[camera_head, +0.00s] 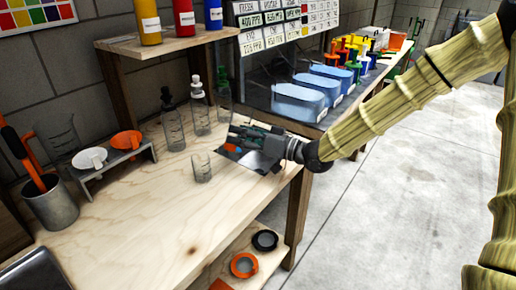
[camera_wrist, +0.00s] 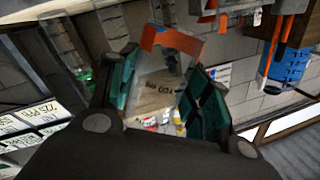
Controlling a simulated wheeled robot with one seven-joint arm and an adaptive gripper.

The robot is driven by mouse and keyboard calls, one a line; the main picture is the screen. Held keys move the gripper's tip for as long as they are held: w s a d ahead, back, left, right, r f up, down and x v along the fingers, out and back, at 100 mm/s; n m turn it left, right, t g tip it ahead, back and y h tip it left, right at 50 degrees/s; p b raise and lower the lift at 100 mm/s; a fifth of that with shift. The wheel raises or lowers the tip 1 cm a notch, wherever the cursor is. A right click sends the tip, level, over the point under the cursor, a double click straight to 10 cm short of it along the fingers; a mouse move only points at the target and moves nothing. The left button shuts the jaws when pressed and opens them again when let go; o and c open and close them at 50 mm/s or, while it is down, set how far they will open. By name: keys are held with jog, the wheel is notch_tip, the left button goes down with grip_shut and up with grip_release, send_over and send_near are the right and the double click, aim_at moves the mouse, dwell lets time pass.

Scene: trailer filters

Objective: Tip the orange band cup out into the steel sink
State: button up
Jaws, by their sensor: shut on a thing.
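My gripper (camera_head: 240,142) reaches in from the right over the far right part of the wooden table. It is shut on the orange band cup (camera_wrist: 160,88), a clear cup marked "100 ml", held between the green finger pads. In the wrist view the orange band is at the cup's top in the picture. In the head view only a bit of orange (camera_head: 231,149) shows; the gripper hides most of the cup. A grey metal edge (camera_head: 35,272) at the bottom left may be the steel sink; it is mostly cut off.
A clear cup (camera_head: 201,167) stands just left of my gripper. Several clear bottles (camera_head: 173,125) stand behind it. A small rack (camera_head: 108,163) with white and orange funnels and a metal pot (camera_head: 50,204) are at left. The table's front middle (camera_head: 160,225) is clear.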

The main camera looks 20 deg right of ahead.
aim_at(237, 124)
jog(key=shift+s+a+r+n, duration=0.2)
jog(key=shift+r+n, duration=0.2)
jog(key=shift+n, duration=0.3)
jog(key=shift+s+a+f+n+b, duration=0.15)
jog(key=shift+a+f+n+b, duration=0.15)
jog(key=shift+f+n+b, duration=0.5)
jog(key=shift+s+a+r+n+h, duration=0.1)
jog(key=shift+n+h, duration=0.1)
jog(key=shift+n, duration=0.4)
jog(key=shift+r+n+h, duration=0.1)
jog(key=shift+n+h, duration=0.1)
jog(key=shift+n, duration=0.4)
jog(key=shift+r+p, duration=1.9)
jog(key=shift+r, duration=0.55)
